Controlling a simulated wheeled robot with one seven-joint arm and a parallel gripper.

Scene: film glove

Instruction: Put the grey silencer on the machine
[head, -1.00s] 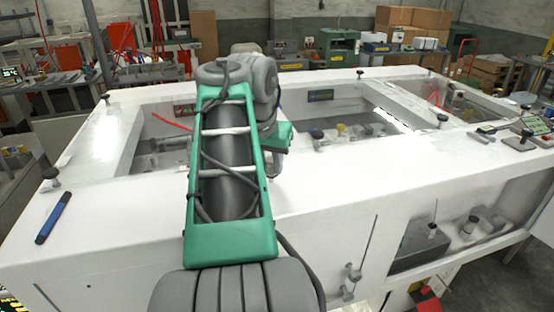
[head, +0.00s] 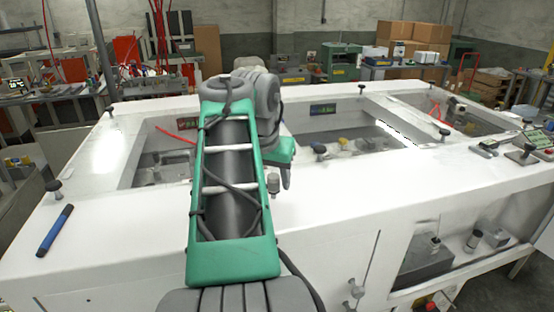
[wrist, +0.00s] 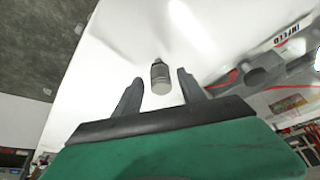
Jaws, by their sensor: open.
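The grey silencer (wrist: 160,77) is a small ribbed cylinder with a narrower darker end, standing on the white top of the machine (wrist: 105,70). In the wrist view it appears between and just beyond the two dark fingers of my gripper (wrist: 160,76), which are apart, with clear space on both sides of it. In the head view the silencer (head: 274,183) shows as a small grey shape beside a finger of my gripper (head: 284,180), on the machine's white top (head: 340,205). My arm hides part of this area.
The machine has recessed openings with fittings inside, and black knobs (head: 320,150) along their rims. A blue marker (head: 55,230) lies on the left front of the top. A handheld device (head: 526,140) lies at the right. The front middle of the top is clear.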

